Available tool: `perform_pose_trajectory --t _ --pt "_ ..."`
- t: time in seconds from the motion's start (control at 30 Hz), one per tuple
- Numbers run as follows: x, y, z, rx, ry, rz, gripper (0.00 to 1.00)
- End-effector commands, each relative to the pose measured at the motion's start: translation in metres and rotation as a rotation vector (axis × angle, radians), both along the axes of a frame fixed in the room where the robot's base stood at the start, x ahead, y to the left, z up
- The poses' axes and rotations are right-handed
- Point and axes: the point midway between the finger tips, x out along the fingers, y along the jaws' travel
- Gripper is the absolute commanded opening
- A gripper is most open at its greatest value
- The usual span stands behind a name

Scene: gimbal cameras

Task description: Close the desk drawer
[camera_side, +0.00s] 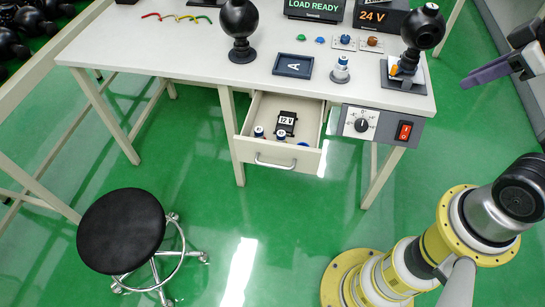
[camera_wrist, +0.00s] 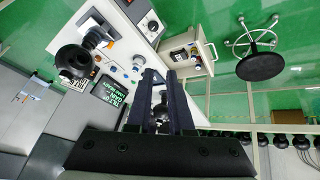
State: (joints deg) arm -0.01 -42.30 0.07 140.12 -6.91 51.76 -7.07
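The desk drawer (camera_side: 285,154) is pulled out under the white desk (camera_side: 180,50), with a curved metal handle on its front. Inside it lie a black block marked 12 V (camera_side: 286,122) and several small blue-and-white parts. In the wrist view the open drawer (camera_wrist: 205,57) is beyond the fingertips, up and to the right. My gripper (camera_side: 470,80) is at the right edge of the side view, to the right of the desk and apart from the drawer. In the wrist view its two dark fingers (camera_wrist: 161,82) are parted with no held object visible.
A control box (camera_side: 378,126) with a dial and red switch hangs beside the drawer at the desk's front right. A black stool (camera_side: 122,232) stands at front left. Dark ball-shaped devices (camera_side: 239,20) stand on the desk. Green floor before the drawer is clear.

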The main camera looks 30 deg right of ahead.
Motion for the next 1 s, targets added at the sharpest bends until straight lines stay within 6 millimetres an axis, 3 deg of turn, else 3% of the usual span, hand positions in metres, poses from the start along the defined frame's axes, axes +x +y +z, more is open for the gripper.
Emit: perform_pose_trajectory --t 0.1,0.2,0.47,0.63,0.77,1.0 --pt "0.028 -0.014 0.014 -0.152 0.041 0.107 0.0" --pt "0.053 -0.019 0.02 -0.257 0.083 0.202 0.0" --pt "0.14 -0.004 0.013 -0.551 0.23 0.52 0.0" --pt "0.2 0.03 -0.012 -0.737 0.322 0.752 0.0" --pt "0.239 0.067 -0.044 -0.871 0.386 0.929 0.0" --pt "0.283 0.154 -0.128 -1.102 0.487 1.254 0.0"
